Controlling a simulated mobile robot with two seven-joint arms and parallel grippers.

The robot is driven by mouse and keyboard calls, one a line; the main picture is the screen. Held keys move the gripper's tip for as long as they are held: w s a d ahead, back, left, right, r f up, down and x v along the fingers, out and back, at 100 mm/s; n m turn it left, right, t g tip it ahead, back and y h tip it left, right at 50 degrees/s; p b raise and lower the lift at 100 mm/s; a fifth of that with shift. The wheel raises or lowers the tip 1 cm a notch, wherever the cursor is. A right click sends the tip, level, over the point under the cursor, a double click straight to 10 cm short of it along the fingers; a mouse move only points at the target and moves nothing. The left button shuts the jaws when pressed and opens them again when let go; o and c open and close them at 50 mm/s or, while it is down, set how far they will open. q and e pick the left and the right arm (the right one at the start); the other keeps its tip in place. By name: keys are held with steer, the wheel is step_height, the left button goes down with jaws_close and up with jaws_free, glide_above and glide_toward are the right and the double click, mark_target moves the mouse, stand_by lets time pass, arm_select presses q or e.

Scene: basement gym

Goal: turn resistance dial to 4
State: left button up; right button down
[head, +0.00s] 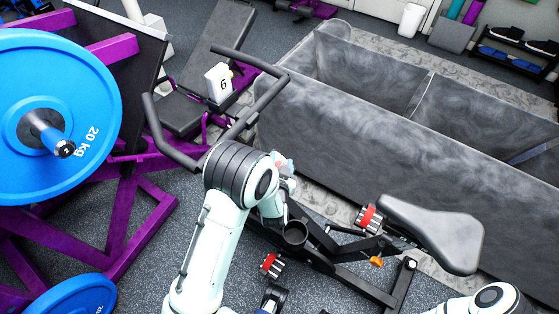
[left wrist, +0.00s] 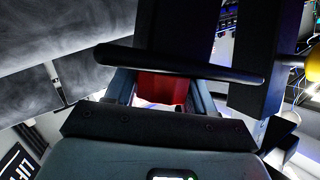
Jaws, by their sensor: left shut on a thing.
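The exercise bike's white panel (head: 219,82) shows a black 6 in the head view, between the handlebars (head: 262,100). My left gripper (left wrist: 160,92) is shut on a red block-like part (left wrist: 160,88), seen between its fingers in the left wrist view. This part looks like the resistance dial; its markings cannot be read. In the head view my left arm reaches over the bike frame (head: 345,250), and its wrist hides the fingertips and most of the held part. A dark bar crosses in front of the fingers in the wrist view. My right gripper is out of view.
The bike's grey saddle (head: 435,235) and red-banded pedals (head: 369,218) are right of my left arm. A long grey partitioned box (head: 400,130) stands behind. A purple rack (head: 125,200) with blue plates (head: 75,90) is close on the left. A bench (head: 205,60) stands beyond.

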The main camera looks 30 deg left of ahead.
arm_select(q)
steer(key=shift+s+f+h, duration=0.1)
steer(key=shift+f+h, duration=0.05)
steer(key=shift+h, duration=0.15)
steer(key=o, duration=0.9)
steer(key=shift+o, duration=0.2)
steer(key=p+v, duration=1)
steer(key=v, duration=0.3)
steer(key=shift+d, duration=0.2)
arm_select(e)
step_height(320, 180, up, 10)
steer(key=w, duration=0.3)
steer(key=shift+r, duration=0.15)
arm_select(q)
steer(key=shift+s, duration=0.1)
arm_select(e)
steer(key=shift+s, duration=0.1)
